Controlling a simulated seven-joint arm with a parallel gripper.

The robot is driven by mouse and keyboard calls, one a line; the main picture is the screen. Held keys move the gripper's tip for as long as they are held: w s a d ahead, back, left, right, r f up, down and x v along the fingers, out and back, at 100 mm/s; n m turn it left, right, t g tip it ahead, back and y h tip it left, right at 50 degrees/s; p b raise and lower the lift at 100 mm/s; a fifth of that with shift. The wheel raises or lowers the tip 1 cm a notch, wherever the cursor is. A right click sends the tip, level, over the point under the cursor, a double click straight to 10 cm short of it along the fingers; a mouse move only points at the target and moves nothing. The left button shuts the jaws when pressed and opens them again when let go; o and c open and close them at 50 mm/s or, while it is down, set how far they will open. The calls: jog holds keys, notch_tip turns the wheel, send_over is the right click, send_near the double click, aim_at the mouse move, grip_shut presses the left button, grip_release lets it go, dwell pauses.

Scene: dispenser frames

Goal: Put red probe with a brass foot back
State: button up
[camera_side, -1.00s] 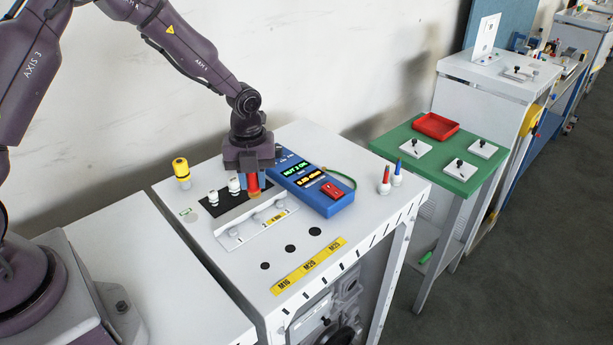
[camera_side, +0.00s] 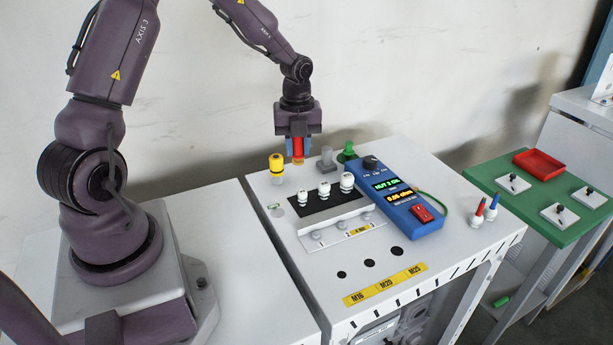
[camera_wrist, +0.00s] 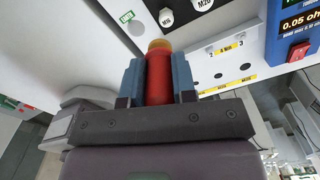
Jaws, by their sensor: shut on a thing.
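The red probe (camera_side: 298,149) is upright between the blue fingers of my gripper (camera_side: 298,157), which is shut on it. In the side view it is held above the back of the white cabinet top; its lower end is hard to make out there. In the wrist view my gripper (camera_wrist: 158,68) holds the red probe (camera_wrist: 159,78), and its brass foot (camera_wrist: 158,44) shows beyond the fingertips. A yellow-topped probe (camera_side: 276,164) stands left of it. A grey post (camera_side: 326,158) and a green-topped piece (camera_side: 347,152) stand to the right.
A black strip (camera_side: 340,208) bears three white glands in front of my gripper. A blue meter (camera_side: 408,212) lies right of it, reading "NUT 3 OK" and 0.05 ohm. Red- and blue-tipped pieces (camera_side: 484,212) stand at the right edge. The front middle is mostly clear apart from dark holes.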

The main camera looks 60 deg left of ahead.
jog(key=s+a+r+n, duration=0.1)
jog(key=s+a+r, duration=0.15)
jog(key=s, duration=0.35)
jog(key=w+a+f, duration=0.2)
jog(key=w+f, duration=0.1)
jog(key=w+a+f, duration=0.3)
jog(key=w+f, duration=0.1)
jog(key=w+a+f, duration=0.2)
jog(key=w+f, duration=0.1)
jog(key=w, duration=0.1)
jog(key=shift+w+a+f, duration=0.1)
jog(key=shift+a+f, duration=0.05)
jog(key=shift+f, duration=0.1)
jog(key=shift+w+a+f, duration=0.1)
jog(key=shift+w+f, duration=0.1)
jog(key=shift+f, duration=1.6)
jog(key=shift+f, duration=0.15)
jog(key=o, duration=0.9)
